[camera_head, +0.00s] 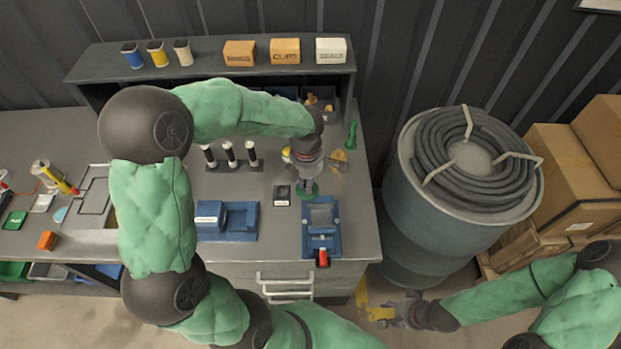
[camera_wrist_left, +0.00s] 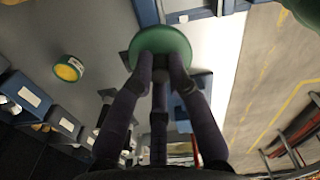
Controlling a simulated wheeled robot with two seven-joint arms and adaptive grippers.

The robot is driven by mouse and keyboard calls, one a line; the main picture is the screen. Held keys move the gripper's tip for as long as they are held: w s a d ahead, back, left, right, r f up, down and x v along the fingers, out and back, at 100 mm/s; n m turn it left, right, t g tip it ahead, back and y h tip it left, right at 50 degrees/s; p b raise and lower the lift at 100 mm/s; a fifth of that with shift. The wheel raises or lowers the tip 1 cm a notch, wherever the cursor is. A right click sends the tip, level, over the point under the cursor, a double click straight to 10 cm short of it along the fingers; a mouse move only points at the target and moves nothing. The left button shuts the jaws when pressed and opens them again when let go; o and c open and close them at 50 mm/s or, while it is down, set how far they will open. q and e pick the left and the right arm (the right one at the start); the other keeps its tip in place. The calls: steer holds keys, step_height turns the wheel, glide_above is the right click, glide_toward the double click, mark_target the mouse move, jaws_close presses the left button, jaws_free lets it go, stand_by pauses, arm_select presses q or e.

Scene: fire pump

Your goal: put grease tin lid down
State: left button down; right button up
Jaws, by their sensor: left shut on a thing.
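The round green grease tin lid (camera_wrist_left: 160,38) is between the fingertips of my left gripper (camera_wrist_left: 161,60) in the left wrist view. In the head view the lid (camera_head: 307,195) shows partly under my left gripper (camera_head: 307,187), which points down over the workbench and is shut on it. A small round green tin with a yellow top (camera_wrist_left: 69,68) stands apart on the bench, left of the lid in the left wrist view. My right gripper (camera_head: 385,316) is low at the right, away from the bench; its finger opening is unclear.
A blue fixture (camera_head: 322,246) with a red part lies just in front of the lid on the bench (camera_head: 348,265). A blue block (camera_head: 226,219) and a small dark square item (camera_head: 281,195) are to its left. A large drum with coiled hose (camera_head: 433,233) stands right of the bench.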

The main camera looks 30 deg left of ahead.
arm_select(q)
steer(key=shift+w+a+f, duration=0.15)
steer(key=shift+w+f, duration=0.1)
steer(key=shift+f, duration=0.05)
steer(key=w+a+f, duration=0.1)
steer(key=w+f, duration=0.1)
steer(key=w, duration=0.1)
steer(key=w+a+f, duration=0.2)
steer(key=w+f, duration=0.1)
steer(key=w, duration=0.1)
steer(key=w+a+f, duration=0.2)
steer(key=w+f, duration=0.1)
steer(key=shift+w+b, duration=0.3)
steer(key=shift+w, duration=0.05)
steer(key=shift+w+a+f, duration=0.3)
steer(key=shift+w+f, duration=0.3)
steer(key=shift+f, duration=1.65)
steer(key=shift+f+b, duration=0.15)
steer(key=shift+b, duration=0.2)
steer(key=c, duration=1.2)
jaws_free()
